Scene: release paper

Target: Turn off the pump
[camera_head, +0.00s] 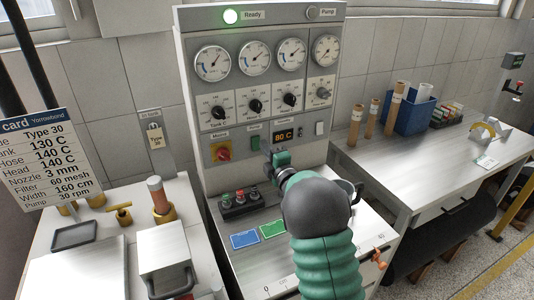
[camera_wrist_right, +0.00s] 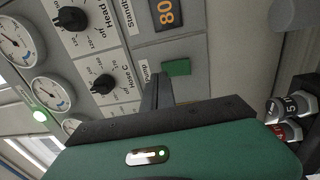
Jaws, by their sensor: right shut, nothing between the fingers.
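The upright control panel (camera_head: 262,95) stands ahead of me. Its pump switch is a small green rectangle (camera_head: 255,142) left of the orange display; in the wrist view the green switch (camera_wrist_right: 177,67) sits beside its "Pump" label (camera_wrist_right: 147,75). The pump lamp (camera_head: 312,12) at the top right looks grey and unlit. My right gripper (camera_head: 272,158) is shut and empty, just below and right of the switch. In the wrist view its fingertips (camera_wrist_right: 157,82) are close to the switch; whether they touch cannot be told. My left gripper is not in view.
The ready lamp (camera_head: 230,16) glows green. A side bench (camera_head: 430,150) stands right.

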